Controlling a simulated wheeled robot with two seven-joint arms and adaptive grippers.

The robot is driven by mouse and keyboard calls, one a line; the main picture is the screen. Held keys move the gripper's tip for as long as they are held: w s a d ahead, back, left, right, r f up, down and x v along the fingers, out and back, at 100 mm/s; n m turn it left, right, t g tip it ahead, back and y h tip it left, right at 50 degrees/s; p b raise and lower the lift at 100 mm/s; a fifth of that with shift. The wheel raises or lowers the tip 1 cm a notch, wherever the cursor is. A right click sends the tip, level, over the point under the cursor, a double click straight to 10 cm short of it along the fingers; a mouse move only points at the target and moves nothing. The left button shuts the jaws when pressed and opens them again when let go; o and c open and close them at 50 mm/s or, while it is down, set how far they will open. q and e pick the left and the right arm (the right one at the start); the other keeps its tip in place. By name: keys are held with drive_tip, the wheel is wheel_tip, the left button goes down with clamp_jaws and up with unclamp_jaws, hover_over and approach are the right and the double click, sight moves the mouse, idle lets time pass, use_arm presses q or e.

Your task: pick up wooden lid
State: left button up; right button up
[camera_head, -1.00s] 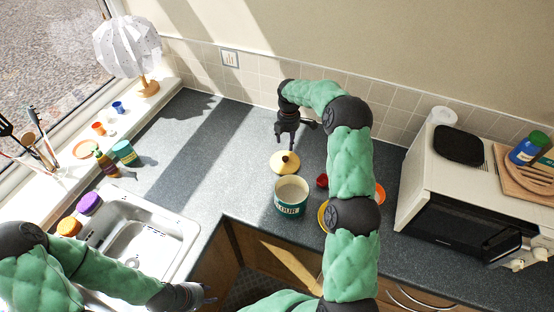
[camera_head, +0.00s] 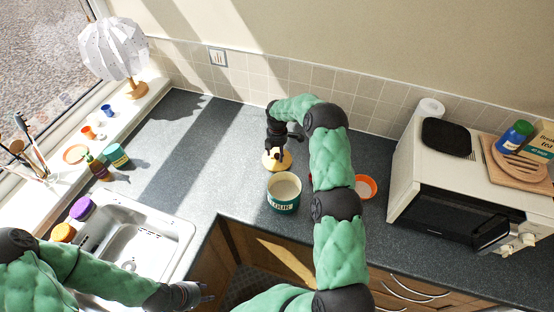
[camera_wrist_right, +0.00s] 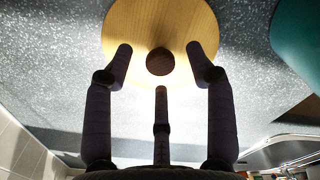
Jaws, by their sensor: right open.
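The wooden lid (camera_head: 284,162) is a round, pale yellow disc with a dark knob, lying on the grey worktop behind the green tin. In the right wrist view the lid (camera_wrist_right: 190,22) fills the top middle, its brown knob between the fingertips. My right gripper (camera_head: 277,148) is above the lid; in the wrist view its fingers (camera_wrist_right: 160,72) are spread open around the knob, with nothing gripped. The open green tin (camera_head: 284,194), lettered on its side, stands in front of the lid. My left gripper (camera_head: 197,294) is low over the sink's front edge, its fingers too small to judge.
A white oven (camera_head: 425,170) stands on the right with a board on top. An orange dish (camera_head: 366,186) sits right of my right arm. The sink (camera_head: 150,243) is at left. The worktop left of the lid is clear.

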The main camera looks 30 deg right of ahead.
drive_tip(key=shift+f, duration=0.55)
clamp_jaws()
drive_tip(key=shift+r, duration=0.1)
